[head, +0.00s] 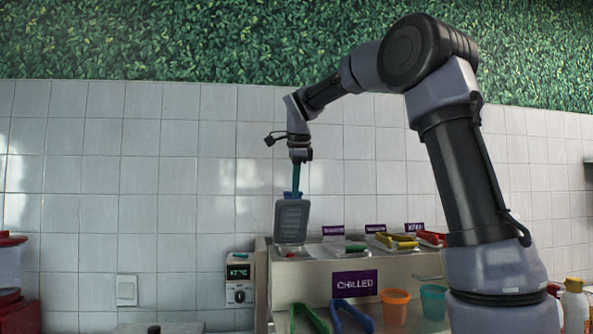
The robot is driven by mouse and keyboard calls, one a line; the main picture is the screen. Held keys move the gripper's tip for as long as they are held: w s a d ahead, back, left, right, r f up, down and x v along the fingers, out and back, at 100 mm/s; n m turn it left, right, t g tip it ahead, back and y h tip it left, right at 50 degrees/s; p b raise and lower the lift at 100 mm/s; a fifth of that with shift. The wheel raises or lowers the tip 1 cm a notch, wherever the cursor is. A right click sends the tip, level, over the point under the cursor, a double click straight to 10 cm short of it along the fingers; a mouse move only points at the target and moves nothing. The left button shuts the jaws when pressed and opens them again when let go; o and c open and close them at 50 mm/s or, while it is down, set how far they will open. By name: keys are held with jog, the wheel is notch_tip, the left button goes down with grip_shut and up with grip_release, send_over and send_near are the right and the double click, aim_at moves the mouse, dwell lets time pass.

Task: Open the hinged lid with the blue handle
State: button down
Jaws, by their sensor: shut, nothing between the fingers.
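The grey lid (291,221) stands raised, close to upright, at the left end of the chilled counter. Its blue handle (291,195) is at its top edge. My gripper (296,180) points down from above, with its narrow teal fingers shut and their tips at or just behind the blue handle. I cannot tell whether they touch it. Nothing shows held between the fingers. The compartment below the lid is mostly hidden by the lid.
Lids or tools with green (356,248), yellow (396,241) and red (431,239) parts lie to the right. Blue tongs (352,316), an orange cup (395,307) and a teal cup (433,301) stand in front. A temperature display (239,281) is at left.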

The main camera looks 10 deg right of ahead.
aim_at(293, 199)
jog(key=shift+w+r, duration=0.1)
jog(key=shift+w, duration=1.85)
jog(key=w+r, duration=0.3)
jog(key=w, duration=0.8)
jog(key=shift+w+r, duration=0.15)
jog(key=shift+r, duration=0.1)
